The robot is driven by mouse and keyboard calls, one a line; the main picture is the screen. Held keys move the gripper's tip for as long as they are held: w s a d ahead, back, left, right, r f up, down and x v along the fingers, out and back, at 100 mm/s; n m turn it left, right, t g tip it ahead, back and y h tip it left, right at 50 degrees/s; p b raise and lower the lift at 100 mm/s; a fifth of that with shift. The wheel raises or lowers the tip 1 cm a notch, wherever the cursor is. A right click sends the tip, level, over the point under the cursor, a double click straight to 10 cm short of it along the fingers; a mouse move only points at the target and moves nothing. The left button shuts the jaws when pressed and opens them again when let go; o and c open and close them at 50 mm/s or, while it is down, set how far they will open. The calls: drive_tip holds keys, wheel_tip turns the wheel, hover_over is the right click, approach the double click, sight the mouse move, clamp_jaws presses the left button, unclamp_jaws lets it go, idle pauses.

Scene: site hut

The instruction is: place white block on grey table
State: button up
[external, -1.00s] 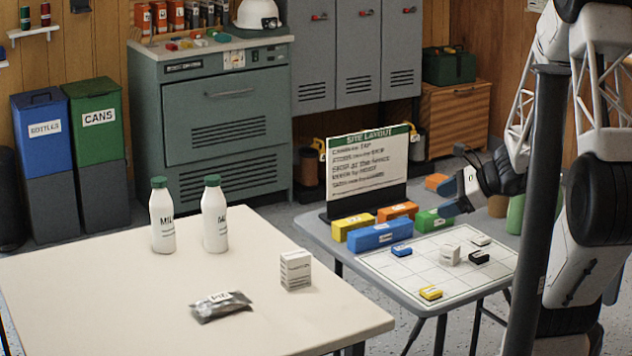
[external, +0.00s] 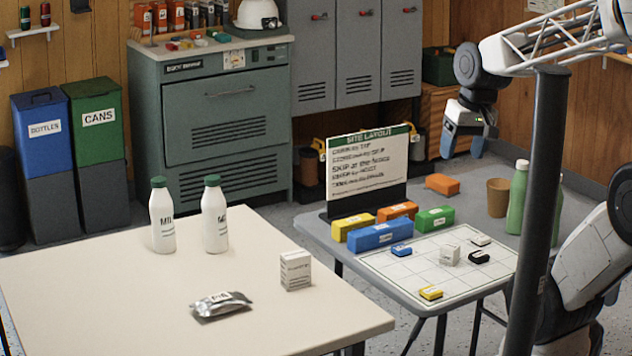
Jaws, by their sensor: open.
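The grey table (external: 468,212) stands at the right with a white grid sheet (external: 405,279) on it. A white block (external: 450,255) sits on the sheet, and a small flat white piece (external: 481,240) lies near it. A white box-shaped carton (external: 295,270) with print stands on the cream table (external: 120,300), near its right edge. My gripper (external: 461,152) is open and empty, fingers pointing down. It is raised above the far part of the grey table, apart from all of these.
Yellow, blue, orange and green blocks (external: 380,235) stand before the sign (external: 367,165). Small blue, black and yellow pieces lie on the sheet. An orange block (external: 442,184), a brown cup (external: 498,197) and green bottles (external: 517,200) stand behind. Two milk bottles (external: 215,220) and a silver packet (external: 221,304) are on the cream table.

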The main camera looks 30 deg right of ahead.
drive_tip(key=shift+s+d+r+n+h, duration=0.15)
drive_tip(key=shift+s+r+n+h, duration=0.15)
drive_tip(key=shift+r+n, duration=0.2)
drive_tip(key=shift+s+d+r+n+h, duration=0.15)
drive_tip(key=shift+r+n+h, duration=0.15)
drive_tip(key=shift+r+n, duration=0.15)
drive_tip(key=shift+o, duration=0.4)
drive_tip(key=shift+w, duration=0.1)
